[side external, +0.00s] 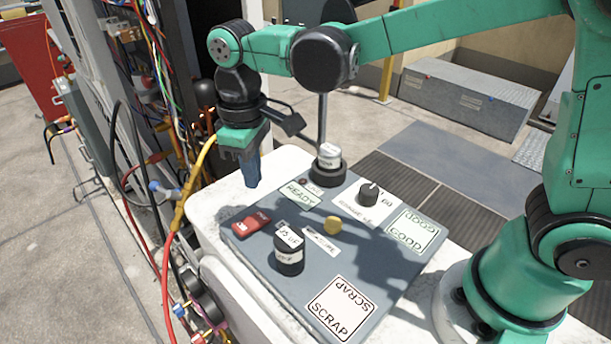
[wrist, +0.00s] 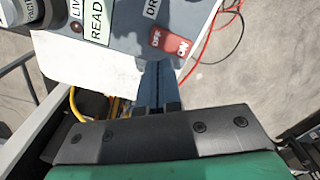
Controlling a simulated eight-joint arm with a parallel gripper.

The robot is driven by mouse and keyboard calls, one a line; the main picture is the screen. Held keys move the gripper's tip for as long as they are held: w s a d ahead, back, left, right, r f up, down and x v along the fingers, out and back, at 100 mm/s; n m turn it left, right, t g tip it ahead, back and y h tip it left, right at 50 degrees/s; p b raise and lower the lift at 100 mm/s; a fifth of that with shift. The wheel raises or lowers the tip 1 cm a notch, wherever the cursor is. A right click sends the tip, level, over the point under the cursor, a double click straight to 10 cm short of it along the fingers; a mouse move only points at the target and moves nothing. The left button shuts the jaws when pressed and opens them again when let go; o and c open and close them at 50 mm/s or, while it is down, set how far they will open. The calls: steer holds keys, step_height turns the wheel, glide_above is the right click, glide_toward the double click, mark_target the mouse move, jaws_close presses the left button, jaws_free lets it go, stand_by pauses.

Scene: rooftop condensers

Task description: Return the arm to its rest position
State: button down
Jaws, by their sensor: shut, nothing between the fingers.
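My gripper (side external: 252,172) hangs from the green arm at the back left of the work, fingers pointing down, above the white surface beside the grey panel. Its blue-grey fingers are shut with nothing between them. In the wrist view the closed fingers (wrist: 157,88) show near the middle, short of the panel with its red switch (wrist: 170,42). The panel (side external: 262,249) carries a black-and-white cylinder (side external: 289,252) at its front and another cylinder (side external: 329,157) in a dark round holder at its back. My gripper is apart from both cylinders.
An open cabinet with loose wires (side external: 160,70) stands close left of my gripper, with a yellow and red hose (side external: 176,220) in front. A grey metal box (side external: 465,98) lies behind.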

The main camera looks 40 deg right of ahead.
steer(key=shift+r, duration=0.1)
steer(key=s+d+r+m+t, duration=0.1)
steer(key=s+d+m+t, duration=0.5)
steer(key=d, duration=0.6)
steer(key=shift+s+d+r+t, duration=0.2)
steer(key=shift+s+r+t, duration=0.2)
steer(key=shift+t, duration=0.2)
